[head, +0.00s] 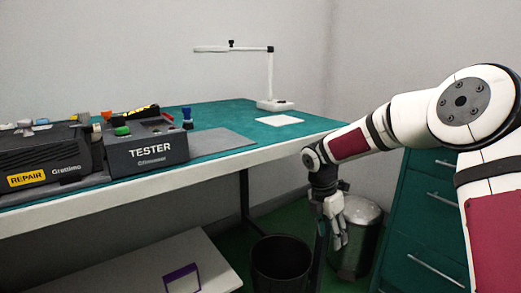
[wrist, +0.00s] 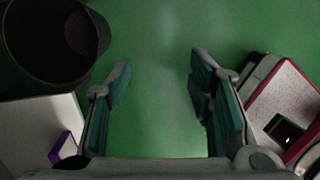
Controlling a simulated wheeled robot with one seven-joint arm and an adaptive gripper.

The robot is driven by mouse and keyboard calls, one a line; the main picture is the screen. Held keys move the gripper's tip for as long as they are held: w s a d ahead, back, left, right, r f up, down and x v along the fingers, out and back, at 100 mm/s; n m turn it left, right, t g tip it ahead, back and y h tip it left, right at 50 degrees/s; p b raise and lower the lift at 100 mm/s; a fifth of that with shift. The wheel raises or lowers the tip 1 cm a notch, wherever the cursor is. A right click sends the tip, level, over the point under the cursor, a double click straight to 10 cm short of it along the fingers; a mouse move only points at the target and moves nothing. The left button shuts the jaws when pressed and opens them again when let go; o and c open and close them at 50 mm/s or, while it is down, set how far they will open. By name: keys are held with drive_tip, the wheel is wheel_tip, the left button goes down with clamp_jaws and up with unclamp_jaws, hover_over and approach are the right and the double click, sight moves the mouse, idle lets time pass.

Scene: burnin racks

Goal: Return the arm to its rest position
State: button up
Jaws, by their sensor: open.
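My gripper (head: 337,236) hangs pointing down in front of the table, at the lower right of the head view. My arm reaches in from the right edge and bends down at the wrist. In the wrist view my gripper (wrist: 160,95) has its two teal-padded fingers wide apart. Only green floor (wrist: 160,55) shows between them, so it is open and empty.
A black bin (head: 281,264) and a metal bin (head: 356,235) stand close to my gripper. Green drawers (head: 425,220) are at right. The table (head: 225,115) holds a REPAIR box (head: 45,160), a TESTER box (head: 148,155) and a lamp (head: 270,75). A white shelf (head: 150,262) lies below.

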drive_tip(key=s+d+r+m+h, duration=0.1)
drive_tip(key=s+r+m, duration=0.6)
drive_tip(key=s, duration=0.4)
drive_tip(key=s+d+r+m, duration=0.1)
drive_tip(key=s+r+m, duration=0.4)
drive_tip(key=s+r, duration=0.6)
drive_tip(key=s+a+f+m+y, duration=0.15)
drive_tip(key=s+m, duration=0.45)
drive_tip(key=s, duration=0.6)
drive_tip(key=s+a+f+m+y, duration=0.1)
drive_tip(key=s+f+m+y, duration=0.1)
drive_tip(key=s+m, duration=0.7)
wheel_tip(320, 180, up, 39)
drive_tip(key=s+n+t+p, duration=0.1)
drive_tip(key=t+p, duration=0.3)
drive_tip(key=p, duration=3.2)
drive_tip(key=shift+s+d+n, duration=0.2)
drive_tip(key=shift+s+n, duration=0.2)
drive_tip(key=shift+n, duration=0.5)
drive_tip(key=shift+f, duration=0.1)
